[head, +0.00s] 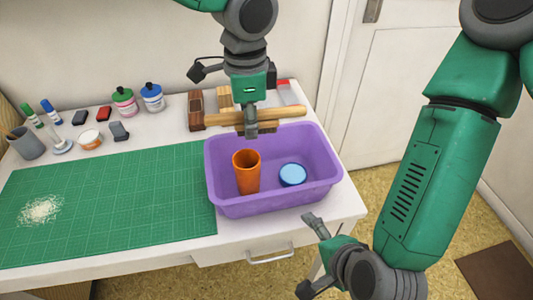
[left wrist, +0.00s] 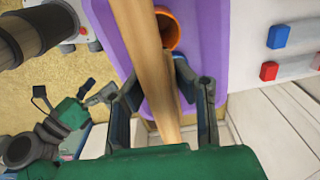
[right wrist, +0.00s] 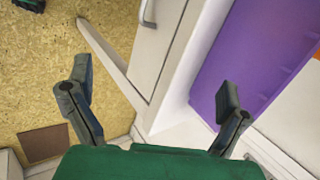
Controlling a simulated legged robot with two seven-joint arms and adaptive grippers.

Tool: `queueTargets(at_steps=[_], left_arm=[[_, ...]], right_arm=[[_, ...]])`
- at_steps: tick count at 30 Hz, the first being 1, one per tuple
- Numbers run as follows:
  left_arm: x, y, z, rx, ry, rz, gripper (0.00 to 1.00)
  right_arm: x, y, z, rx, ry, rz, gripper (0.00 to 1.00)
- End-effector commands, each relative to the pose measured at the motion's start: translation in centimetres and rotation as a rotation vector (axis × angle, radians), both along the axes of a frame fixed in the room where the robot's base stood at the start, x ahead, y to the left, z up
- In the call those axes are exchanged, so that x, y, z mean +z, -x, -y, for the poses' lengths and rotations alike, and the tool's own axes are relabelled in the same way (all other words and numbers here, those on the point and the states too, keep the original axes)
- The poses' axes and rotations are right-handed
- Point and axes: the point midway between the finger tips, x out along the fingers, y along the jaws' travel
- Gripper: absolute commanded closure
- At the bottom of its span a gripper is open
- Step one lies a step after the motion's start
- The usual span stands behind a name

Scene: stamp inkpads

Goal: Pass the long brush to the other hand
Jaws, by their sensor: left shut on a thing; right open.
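The long brush (head: 286,112) has a pale wooden body lying level across my left gripper (head: 251,125), over the back edge of the purple bin (head: 222,204). My left gripper is shut on it. In the left wrist view the brush (left wrist: 144,45) runs between the two fingers (left wrist: 168,88) and extends up out of the frame. My right gripper (head: 314,223) is low, in front of the table's right end, apart from the brush. In the right wrist view its fingers (right wrist: 152,95) are spread with nothing between them.
The purple bin holds an orange cup (head: 247,180) and a blue-lidded round tin (head: 292,174). A green cutting mat (head: 120,205) covers the table's left. Inkpads, bottles and stamps line the back. Floor and a white door (head: 400,80) lie to the right.

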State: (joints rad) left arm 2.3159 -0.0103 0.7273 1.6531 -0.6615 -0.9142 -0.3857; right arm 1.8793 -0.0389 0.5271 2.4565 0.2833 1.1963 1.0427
Motion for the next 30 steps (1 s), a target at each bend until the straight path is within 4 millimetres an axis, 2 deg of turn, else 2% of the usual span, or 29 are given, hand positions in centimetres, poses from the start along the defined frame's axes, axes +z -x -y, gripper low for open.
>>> queueTargets(at_steps=[1,3,9,15,18,21,24,30], left_arm=[[0.0,0.0,0.1,0.000,0.000,0.000,1.00],[0.0,0.0,0.1,0.000,-0.001,0.001,1.00],[0.0,0.0,0.2,0.000,-0.001,0.001,1.00],[0.0,0.0,0.1,0.001,-0.001,0.001,1.00],[0.0,0.0,0.1,0.001,-0.001,0.001,1.00],[0.0,0.0,0.1,0.001,-0.001,0.001,1.00],[0.0,0.0,0.1,0.001,-0.001,0.001,1.00],[0.0,0.0,0.1,0.001,-0.001,0.000,1.00]], right_arm=[[1.7,-0.8,-1.5,-0.101,-0.092,0.018,0.03],[4.1,-1.7,-3.3,-0.252,-0.231,0.037,0.03],[11.7,-3.6,-7.5,-0.649,-0.661,0.056,0.03],[18.4,-4.2,-9.5,-0.941,-1.051,0.032,0.03],[20.7,-4.2,-9.9,-1.030,-1.187,0.015,0.03],[22.0,-4.2,-10.1,-1.085,-1.271,0.003,0.03],[22.5,-4.4,-10.2,-1.110,-1.311,-0.004,0.03],[21.8,-6.5,-10.7,-1.117,-1.320,-0.003,0.03]])
